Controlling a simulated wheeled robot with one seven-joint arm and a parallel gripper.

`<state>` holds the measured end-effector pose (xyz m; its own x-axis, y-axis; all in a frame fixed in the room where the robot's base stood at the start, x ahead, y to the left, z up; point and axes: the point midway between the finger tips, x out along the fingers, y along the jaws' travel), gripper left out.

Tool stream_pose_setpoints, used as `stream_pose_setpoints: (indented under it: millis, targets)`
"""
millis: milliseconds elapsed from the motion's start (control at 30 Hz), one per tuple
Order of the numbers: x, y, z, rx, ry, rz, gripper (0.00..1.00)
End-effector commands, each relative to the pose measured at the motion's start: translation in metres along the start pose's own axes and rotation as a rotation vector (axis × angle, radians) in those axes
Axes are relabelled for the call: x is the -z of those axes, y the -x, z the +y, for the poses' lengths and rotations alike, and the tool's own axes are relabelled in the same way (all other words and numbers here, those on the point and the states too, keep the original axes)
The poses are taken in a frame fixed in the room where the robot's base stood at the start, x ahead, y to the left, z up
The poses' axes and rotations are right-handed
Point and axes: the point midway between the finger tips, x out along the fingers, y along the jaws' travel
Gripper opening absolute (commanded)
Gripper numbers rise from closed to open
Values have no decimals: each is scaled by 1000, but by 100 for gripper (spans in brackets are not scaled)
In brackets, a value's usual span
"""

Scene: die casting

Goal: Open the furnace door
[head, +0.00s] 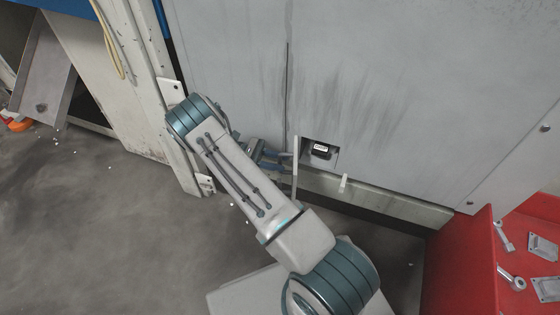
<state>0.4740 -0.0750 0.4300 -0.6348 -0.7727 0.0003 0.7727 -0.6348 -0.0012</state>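The furnace front is a large grey metal face with dark smudges, and a dark vertical seam runs down it. The door panel (225,60) shows left of the seam and looks flush with the rest. A thin pale upright bar (296,172), which looks like a handle, stands near the seam's lower end. My gripper (284,160) is at the left side of this bar, with its fingers pointing right. My arm hides part of it, and I cannot tell whether the fingers touch the bar or are open or shut.
A recess with a dark labelled piece (320,151) is right of the bar. A small pale peg (343,183) sticks out below it. A red bin (462,262) with metal parts stands at lower right. The grey floor (100,230) at left is mostly clear.

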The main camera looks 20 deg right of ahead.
Motion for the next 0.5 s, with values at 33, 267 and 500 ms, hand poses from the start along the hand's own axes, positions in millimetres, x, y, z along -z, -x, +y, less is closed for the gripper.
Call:
stream_pose_setpoints:
  millis: [33,267,500]
  targets:
    - [0,6,0,-1,0,1,29]
    - [0,38,1,2,0,1,29]
    - [0,60,2,4,0,0,29]
